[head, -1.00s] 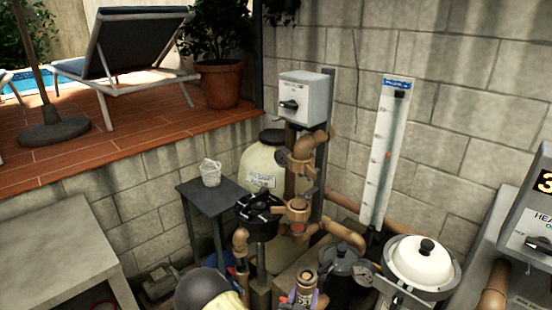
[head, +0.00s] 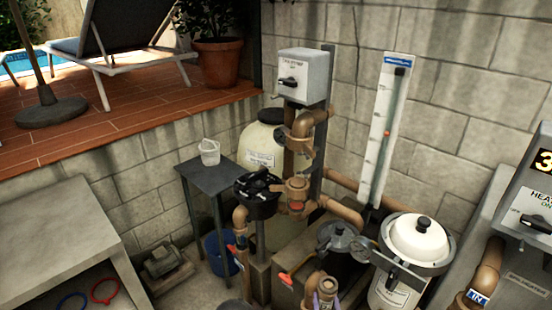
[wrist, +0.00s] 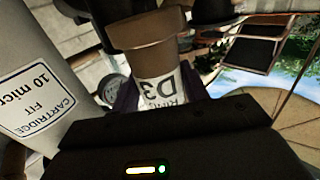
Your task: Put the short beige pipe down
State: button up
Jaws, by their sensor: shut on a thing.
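The short beige pipe shows in the wrist view as a brown collar (wrist: 150,28) above a white label reading D3. My gripper (wrist: 162,92), with dark purple fingers on both sides, is shut around the labelled part. In the head view a short tan pipe piece (head: 325,286) stands at the bottom edge, with a bit of purple finger (head: 315,301) beside it. Its lower end is hidden by the gripper and the frame edge. I cannot tell whether it touches anything below.
A small dark side table (head: 208,178) holds a white cup (head: 209,152). Brown pipes with a valve (head: 296,190), a black-lidded pot (head: 340,238) and a white-domed canister (head: 419,237) crowd the middle. A grey bench (head: 55,222) is at left. A cartridge (wrist: 30,85) is close beside my gripper.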

aim_at(324, 279)
jog(key=w+r, duration=0.4)
jog(key=r, duration=0.1)
jog(key=shift+w+r, duration=0.25)
jog(key=shift+a, duration=0.1)
jog(key=shift+s+a, duration=0.1)
